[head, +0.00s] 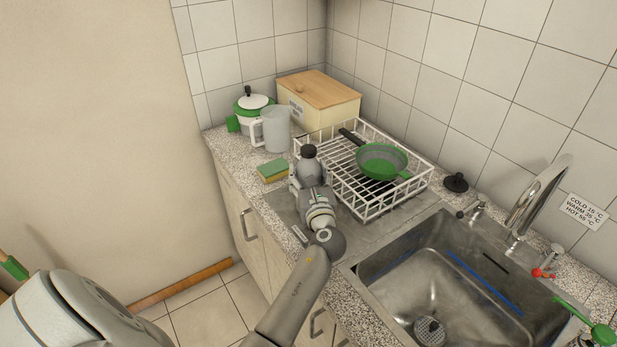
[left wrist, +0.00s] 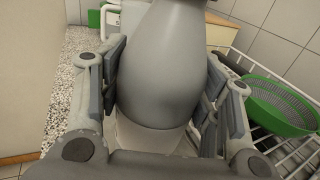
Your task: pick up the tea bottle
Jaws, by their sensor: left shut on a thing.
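The tea bottle (head: 309,152), grey with a dark cap, stands roughly upright at the front left of the dish rack. In the left wrist view its smooth, rounded grey body (left wrist: 160,75) fills the space between the fingers. My left gripper (head: 312,187) is shut on the bottle, with finger pads (left wrist: 163,92) on both sides of it. The bottle's base is hidden by the gripper, so I cannot tell whether it touches the counter. My right gripper is not in view.
A white wire dish rack (head: 374,214) holding a green colander (head: 382,160) is close on the right. A sponge (head: 272,171), a clear pitcher (head: 276,130), a white pot (head: 252,105) and a wooden-lidded box (head: 320,88) are behind. The sink (head: 450,280) is at the front right.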

